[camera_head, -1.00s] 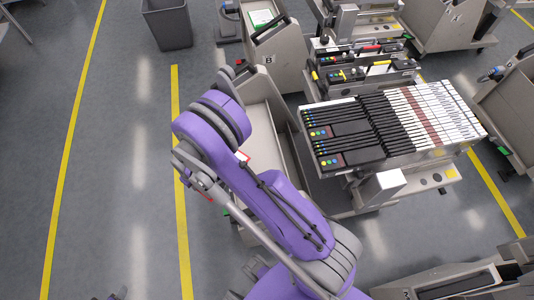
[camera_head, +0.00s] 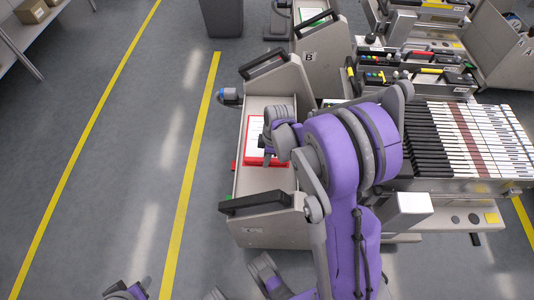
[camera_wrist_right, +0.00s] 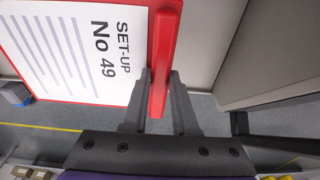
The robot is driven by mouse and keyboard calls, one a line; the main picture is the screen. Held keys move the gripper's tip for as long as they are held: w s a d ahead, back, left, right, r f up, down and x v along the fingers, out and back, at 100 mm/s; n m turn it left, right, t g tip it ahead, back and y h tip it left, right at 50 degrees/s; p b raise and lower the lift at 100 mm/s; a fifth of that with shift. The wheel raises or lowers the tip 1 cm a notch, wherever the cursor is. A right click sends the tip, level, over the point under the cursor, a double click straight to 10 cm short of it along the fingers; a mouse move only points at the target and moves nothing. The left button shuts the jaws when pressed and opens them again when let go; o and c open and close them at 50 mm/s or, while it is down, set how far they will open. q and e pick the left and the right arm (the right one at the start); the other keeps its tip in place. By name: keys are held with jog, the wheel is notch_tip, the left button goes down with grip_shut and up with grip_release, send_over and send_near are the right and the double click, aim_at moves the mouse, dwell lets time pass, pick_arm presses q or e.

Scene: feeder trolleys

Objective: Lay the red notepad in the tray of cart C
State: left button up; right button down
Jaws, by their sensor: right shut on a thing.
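The red notepad (camera_head: 253,160) with a white "SET-UP No 49" sheet shows in the head view over the pale tray of a grey cart (camera_head: 273,208). The cart's label is too small to read. My right gripper (camera_head: 268,148) is at the notepad's right side, partly hidden by my arm. In the right wrist view my right gripper (camera_wrist_right: 162,98) is shut on the notepad's thick red edge (camera_wrist_right: 165,60), one finger on each side. I cannot tell whether the notepad touches the tray floor.
Cart B (camera_head: 312,45) stands behind this cart. A trolley with a rack of black and white items (camera_head: 465,135) stands to the right. Black handles (camera_head: 263,203) rise at the near and far ends of the tray.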

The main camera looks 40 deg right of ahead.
aim_at(266, 176)
notch_tip(266, 176, down, 10)
jog(key=shift+d+r+b, duration=0.1)
jog(key=shift+b, duration=1.05)
jog(key=shift+r, duration=0.1)
jog(key=c, duration=1.1)
grip_release()
jog(key=shift+f, duration=0.2)
jog(key=shift+c, duration=0.2)
jog(key=o, duration=0.5)
jog(key=shift+c, duration=0.2)
jog(key=shift+r, duration=0.1)
jog(key=shift+r, duration=0.5)
jog(key=r+p, duration=0.1)
jog(key=r, duration=0.2)
jog(key=d+r+p, duration=0.1)
jog(key=r, duration=0.3)
jog(key=s+r+p, duration=0.1)
jog(key=r, duration=0.3)
jog(key=shift+s+d, duration=0.1)
jog(key=shift+d, duration=0.05)
